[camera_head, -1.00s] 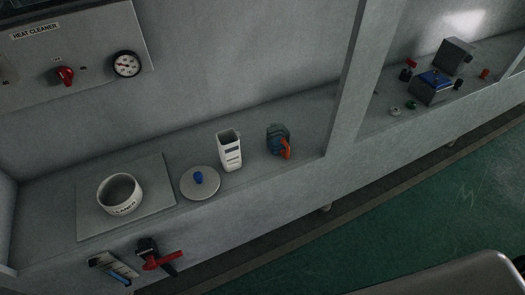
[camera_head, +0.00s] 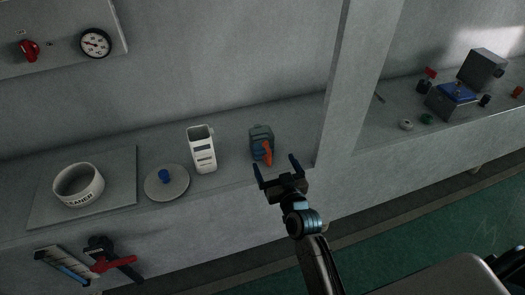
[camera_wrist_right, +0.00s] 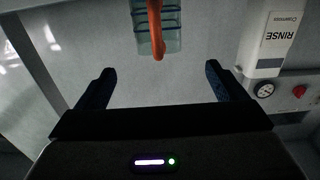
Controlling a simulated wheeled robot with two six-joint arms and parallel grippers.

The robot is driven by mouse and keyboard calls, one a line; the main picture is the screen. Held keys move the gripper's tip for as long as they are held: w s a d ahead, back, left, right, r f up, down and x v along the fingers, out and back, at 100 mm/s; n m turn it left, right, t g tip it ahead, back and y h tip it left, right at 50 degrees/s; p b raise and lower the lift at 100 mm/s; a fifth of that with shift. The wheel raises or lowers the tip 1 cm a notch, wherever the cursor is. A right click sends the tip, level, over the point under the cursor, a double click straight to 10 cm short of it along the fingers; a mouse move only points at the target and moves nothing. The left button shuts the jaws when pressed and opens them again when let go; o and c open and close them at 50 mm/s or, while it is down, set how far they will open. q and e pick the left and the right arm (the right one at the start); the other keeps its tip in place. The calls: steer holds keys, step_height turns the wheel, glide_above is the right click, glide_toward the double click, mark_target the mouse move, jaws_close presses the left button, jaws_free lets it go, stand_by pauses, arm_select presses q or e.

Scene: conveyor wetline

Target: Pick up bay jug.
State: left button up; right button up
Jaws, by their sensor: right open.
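The bay jug, a teal see-through jug (camera_head: 261,136) with an orange handle, stands on the grey ledge left of the post. My right gripper (camera_head: 275,167) is open and empty. In the head view it shows just in front of and below the jug, with its fingers pointing towards the ledge. In the right wrist view the jug (camera_wrist_right: 158,28) is at the top centre, beyond the two spread fingertips (camera_wrist_right: 160,72), with the orange handle facing me. The fingers are apart from it. My left gripper is not in view.
A white labelled container (camera_head: 202,153) stands left of the jug. A round lid with a blue knob (camera_head: 166,183) and a white bowl (camera_head: 79,187) lie further left. A grey post (camera_head: 350,90) rises close right of the jug. Tools (camera_head: 105,259) hang on the ledge's front.

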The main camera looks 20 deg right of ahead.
mark_target(265, 144)
steer(key=w+p, duration=0.1)
steer(key=w, duration=0.3)
steer(key=shift+w+r, duration=0.15)
steer(key=shift+r, duration=0.05)
steer(key=shift+w+a+f+p, duration=0.1)
steer(key=shift+w+p, duration=0.15)
steer(key=shift+w, duration=1.3)
steer(key=shift+w+f+p, duration=0.1)
steer(key=shift+w+p, duration=0.1)
steer(key=shift+w, duration=1.35)
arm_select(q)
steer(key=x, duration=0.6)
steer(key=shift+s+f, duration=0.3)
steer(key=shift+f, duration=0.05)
arm_select(e)
steer(key=shift+c, duration=0.4)
steer(key=c, duration=1.1)
